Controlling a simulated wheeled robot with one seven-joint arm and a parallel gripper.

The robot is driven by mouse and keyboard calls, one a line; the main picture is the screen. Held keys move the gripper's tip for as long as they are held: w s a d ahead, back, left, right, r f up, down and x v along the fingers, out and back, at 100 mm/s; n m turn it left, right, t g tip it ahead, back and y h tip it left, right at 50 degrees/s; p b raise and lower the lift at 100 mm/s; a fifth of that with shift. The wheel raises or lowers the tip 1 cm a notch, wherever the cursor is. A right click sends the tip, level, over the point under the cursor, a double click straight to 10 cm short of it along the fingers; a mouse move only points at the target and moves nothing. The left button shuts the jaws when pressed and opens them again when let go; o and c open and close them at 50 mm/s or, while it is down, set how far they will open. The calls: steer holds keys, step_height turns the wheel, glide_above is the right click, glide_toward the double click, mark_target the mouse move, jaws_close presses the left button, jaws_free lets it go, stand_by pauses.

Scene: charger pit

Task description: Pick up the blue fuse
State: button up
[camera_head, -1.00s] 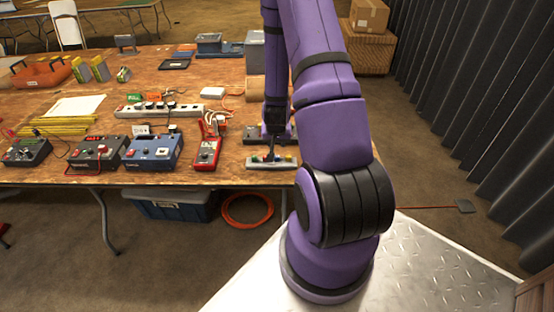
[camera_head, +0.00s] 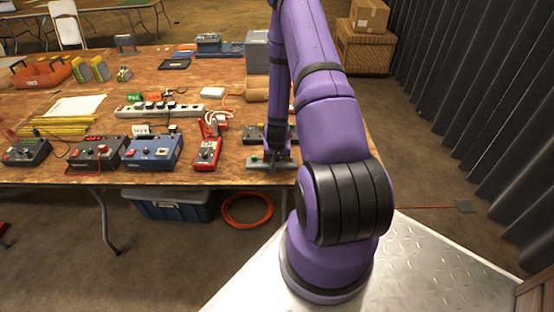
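A low grey holder (camera_head: 256,166) lies at the table's front edge, left of my arm's base. A small green piece (camera_head: 254,158) shows at its left end. My gripper (camera_head: 277,158) points down right over the holder's middle and covers most of it. The blue fuse cannot be made out; the gripper and arm hide the spot where small coloured pieces sit in the holder. The fingertips are too small and dark to tell whether they are open or shut, or touching anything.
A red multimeter (camera_head: 207,152) stands just left of the holder, with a blue box (camera_head: 153,152) beyond it. A dark box (camera_head: 254,135) lies close behind the gripper. A power strip (camera_head: 160,110) lies farther back.

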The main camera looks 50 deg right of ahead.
steer(key=shift+f, duration=0.2)
jaws_close()
steer(key=shift+w+d+r, duration=0.1)
